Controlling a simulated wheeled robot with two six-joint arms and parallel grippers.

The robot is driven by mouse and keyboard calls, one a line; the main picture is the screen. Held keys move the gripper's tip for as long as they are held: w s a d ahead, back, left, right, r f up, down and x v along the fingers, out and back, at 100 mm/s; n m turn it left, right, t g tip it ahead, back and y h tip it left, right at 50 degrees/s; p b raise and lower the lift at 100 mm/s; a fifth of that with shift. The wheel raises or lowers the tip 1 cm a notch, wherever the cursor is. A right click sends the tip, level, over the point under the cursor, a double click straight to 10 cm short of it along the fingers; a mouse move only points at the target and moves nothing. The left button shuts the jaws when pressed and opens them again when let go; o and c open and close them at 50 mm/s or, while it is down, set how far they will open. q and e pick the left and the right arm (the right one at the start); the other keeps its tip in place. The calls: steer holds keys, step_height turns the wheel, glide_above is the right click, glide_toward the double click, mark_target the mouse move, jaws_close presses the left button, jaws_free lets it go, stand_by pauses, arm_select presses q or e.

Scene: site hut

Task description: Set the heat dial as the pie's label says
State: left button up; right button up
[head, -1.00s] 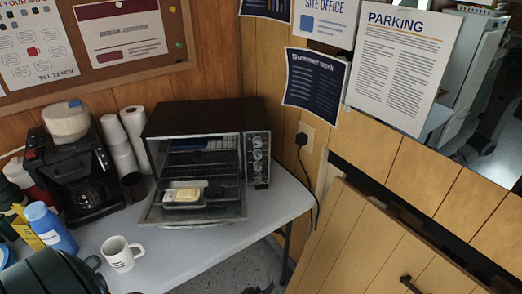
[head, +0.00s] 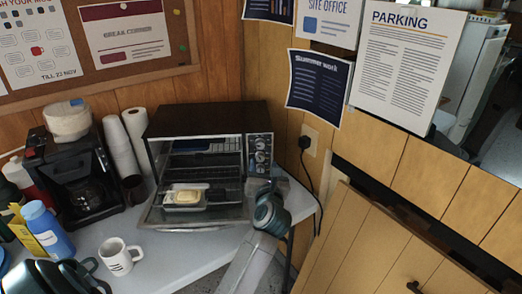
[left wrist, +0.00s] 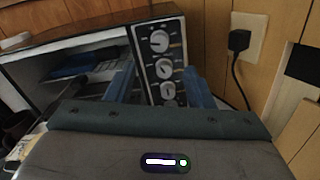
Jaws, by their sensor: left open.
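A toaster oven (head: 205,118) stands on the table with its door down. A small tray with a pale yellow top, apparently the pie (head: 185,197), sits on the lowered door; no label on it is readable. The oven's control panel has a column of dials: a top dial (left wrist: 160,40), a middle dial (left wrist: 164,68) and a lower dial (left wrist: 168,90). Their markings are too small to read, so I cannot tell which is heat. My left gripper (head: 264,180) is open in front of the panel, its fingers either side of the lower dials in the left wrist view.
A coffee maker (head: 82,175), paper cups (head: 120,150), a paper roll (head: 138,130), a white mug (head: 120,256) and a blue bottle (head: 48,230) stand left of the oven. A wall socket with a plug (head: 308,140) and cord is right of it.

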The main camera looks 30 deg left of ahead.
mark_target(260, 146)
arm_select(q)
steer(key=p+x, duration=0.1)
steer(key=x, duration=0.7)
steer(key=shift+w+a, duration=0.2)
steer(key=shift+w, duration=0.1)
steer(key=shift+w+a, duration=0.25)
steer(key=shift+w, duration=0.05)
arm_select(e)
steer(key=s, duration=0.2)
steer(key=shift+s+a+r, duration=0.2)
steer(key=shift+s+r, duration=0.1)
steer(key=shift+r, duration=0.05)
arm_select(q)
steer(key=c, duration=1)
steer(key=shift+p, duration=0.3)
arm_select(e)
steer(key=shift+d+r, duration=0.1)
